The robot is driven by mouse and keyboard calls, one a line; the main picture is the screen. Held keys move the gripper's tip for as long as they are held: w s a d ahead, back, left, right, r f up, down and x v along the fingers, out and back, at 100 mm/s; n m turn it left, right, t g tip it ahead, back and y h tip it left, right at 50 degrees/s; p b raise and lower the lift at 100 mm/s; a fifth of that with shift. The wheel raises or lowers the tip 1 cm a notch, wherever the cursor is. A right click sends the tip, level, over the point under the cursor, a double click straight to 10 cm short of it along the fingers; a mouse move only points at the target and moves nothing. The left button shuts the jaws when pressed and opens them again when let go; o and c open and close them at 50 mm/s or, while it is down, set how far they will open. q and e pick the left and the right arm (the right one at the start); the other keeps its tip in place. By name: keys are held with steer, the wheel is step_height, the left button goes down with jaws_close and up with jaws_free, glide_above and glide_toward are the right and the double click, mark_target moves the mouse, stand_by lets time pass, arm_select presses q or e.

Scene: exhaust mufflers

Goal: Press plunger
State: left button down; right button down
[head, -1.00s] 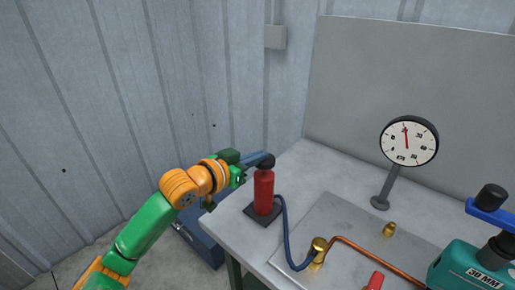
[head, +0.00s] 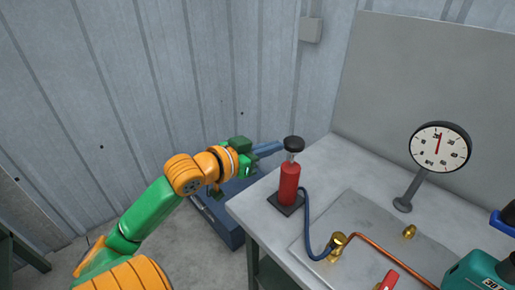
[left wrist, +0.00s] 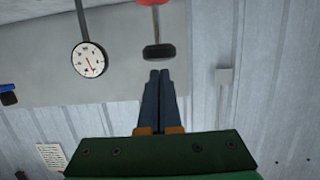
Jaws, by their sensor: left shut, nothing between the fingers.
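The red pump cylinder (head: 289,184) stands upright on a dark base at the near left of the bench. Its plunger, a black knob (head: 293,143) on a short silver rod, is up, with the rod showing above the cylinder. My left gripper (head: 279,148) is shut and empty, its blue fingers pointing at the knob from the left. In the left wrist view the shut fingertips (left wrist: 160,74) are close to the black knob (left wrist: 158,52), with a small gap between them. The red cylinder (left wrist: 150,3) shows at the top edge there. My right gripper is not in view.
A round gauge (head: 440,147) stands on the bench (head: 345,160), its red needle nearly upright. A blue hose (head: 307,225) runs from the pump to a brass fitting (head: 337,243) with a copper pipe. A teal machine (head: 480,272) stands at the right.

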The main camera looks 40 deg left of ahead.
arm_select(q)
steer(key=p+v, duration=0.2)
steer(key=v, duration=0.2)
steer(key=shift+s, duration=0.15)
steer(key=shift+a, duration=0.1)
stand_by(0.8)
